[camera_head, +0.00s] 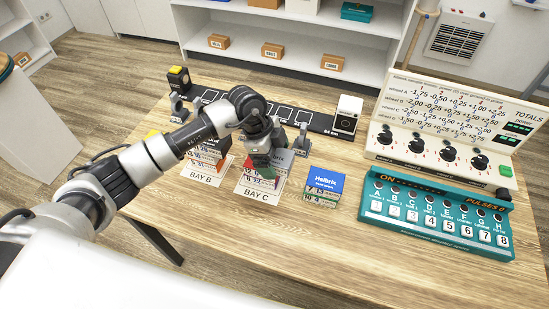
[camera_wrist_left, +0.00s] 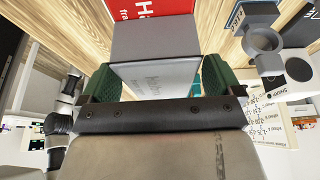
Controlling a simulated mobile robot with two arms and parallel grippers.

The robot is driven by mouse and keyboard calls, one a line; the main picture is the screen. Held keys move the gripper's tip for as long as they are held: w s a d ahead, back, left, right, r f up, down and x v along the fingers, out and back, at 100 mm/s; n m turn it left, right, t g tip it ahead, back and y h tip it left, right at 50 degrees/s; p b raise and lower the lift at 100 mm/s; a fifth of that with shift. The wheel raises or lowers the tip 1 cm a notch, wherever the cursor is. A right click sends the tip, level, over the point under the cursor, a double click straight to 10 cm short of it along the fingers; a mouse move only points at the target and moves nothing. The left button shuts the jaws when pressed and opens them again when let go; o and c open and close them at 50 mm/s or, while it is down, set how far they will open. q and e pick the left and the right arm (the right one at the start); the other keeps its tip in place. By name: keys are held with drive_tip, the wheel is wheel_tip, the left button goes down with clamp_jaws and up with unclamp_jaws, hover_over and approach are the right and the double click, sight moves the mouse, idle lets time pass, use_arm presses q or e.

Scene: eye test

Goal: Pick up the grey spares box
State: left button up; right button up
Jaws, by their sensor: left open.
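The grey spares box (camera_head: 284,160) lies on top of the stack at the BAY C card (camera_head: 262,196) in the head view, partly hidden by my left gripper (camera_head: 262,160). In the left wrist view the grey box (camera_wrist_left: 155,40) shows its plain top and a paler printed side between the green fingers of my left gripper (camera_wrist_left: 158,84). The gripper is open around or just before the box; I cannot tell whether the fingers touch it. A red box (camera_wrist_left: 150,8) lies beyond it. My right gripper is not in view.
A blue-topped box (camera_head: 324,183) stands right of BAY C. The BAY B stack (camera_head: 205,158) is to the left, partly behind my arm. A teal button panel (camera_head: 430,236) and cream dial unit (camera_head: 440,135) fill the right side. The front table is clear.

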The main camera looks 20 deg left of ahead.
use_arm(q)
drive_tip(key=c, duration=1)
drive_tip(key=shift+c, duration=0.2)
